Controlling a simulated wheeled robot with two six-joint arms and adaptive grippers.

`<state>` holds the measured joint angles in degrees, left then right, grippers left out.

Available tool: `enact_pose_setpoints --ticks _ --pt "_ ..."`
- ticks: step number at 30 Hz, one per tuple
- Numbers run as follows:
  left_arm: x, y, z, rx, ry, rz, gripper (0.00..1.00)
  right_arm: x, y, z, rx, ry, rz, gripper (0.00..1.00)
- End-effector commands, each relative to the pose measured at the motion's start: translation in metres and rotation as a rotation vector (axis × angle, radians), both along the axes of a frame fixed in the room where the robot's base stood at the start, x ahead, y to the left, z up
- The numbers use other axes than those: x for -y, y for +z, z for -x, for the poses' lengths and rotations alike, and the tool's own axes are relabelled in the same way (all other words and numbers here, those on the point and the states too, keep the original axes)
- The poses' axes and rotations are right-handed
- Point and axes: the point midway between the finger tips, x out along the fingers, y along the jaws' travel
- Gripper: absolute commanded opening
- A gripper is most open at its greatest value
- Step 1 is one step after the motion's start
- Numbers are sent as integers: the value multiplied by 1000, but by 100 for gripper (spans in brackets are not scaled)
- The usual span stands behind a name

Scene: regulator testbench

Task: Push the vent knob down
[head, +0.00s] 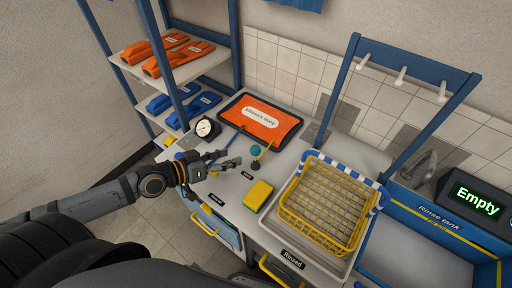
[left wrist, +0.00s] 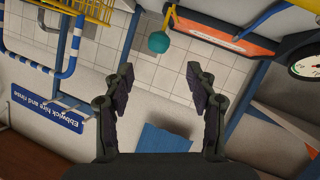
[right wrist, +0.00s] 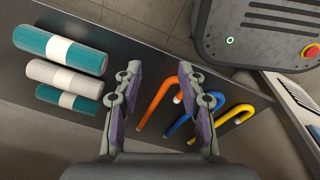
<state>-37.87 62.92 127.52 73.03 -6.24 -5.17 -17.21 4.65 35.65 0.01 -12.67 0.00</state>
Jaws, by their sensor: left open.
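A teal ball knob (head: 255,150), which looks like the vent knob, stands on the bench in front of the orange mat, with a small dark part under it. It also shows in the left wrist view (left wrist: 158,42), upside down, ahead of the fingertips. My left gripper (head: 232,161) is open and empty, just left of the knob and apart from it. A round gauge (head: 207,128) stands behind the left gripper. My right gripper (right wrist: 160,70) is open and empty, away from the bench, and does not show in the head view.
An orange mat (head: 260,118) lies behind the knob. A yellow block (head: 257,194) and a yellow wire basket (head: 323,215) are to its front right. A shelf (head: 185,68) stands at left. The right wrist view shows coloured hooked rods (right wrist: 185,121) and rolls (right wrist: 62,50).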

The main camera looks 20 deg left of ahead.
Motion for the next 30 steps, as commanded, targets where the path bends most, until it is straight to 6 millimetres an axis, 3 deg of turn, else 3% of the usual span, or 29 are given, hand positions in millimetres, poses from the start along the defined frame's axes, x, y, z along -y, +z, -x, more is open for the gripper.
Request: enact_pose_setpoints --ticks 3,5,15,24,30 --pt "6 -7 -10 8 6 7 57 -14 -17 20 -30 -7 -17 40" --pt "11 -10 -16 9 6 8 57 -14 -24 23 -34 -7 -17 40" --pt "33 -21 -47 6 8 7 57 5 -32 -14 21 3 7 40" --pt "52 -31 -71 4 5 3 57 3 -33 2 -4 1 3 40" --pt "57 -34 -75 2 1 0 57 -3 -33 4 -7 -1 -4 40"
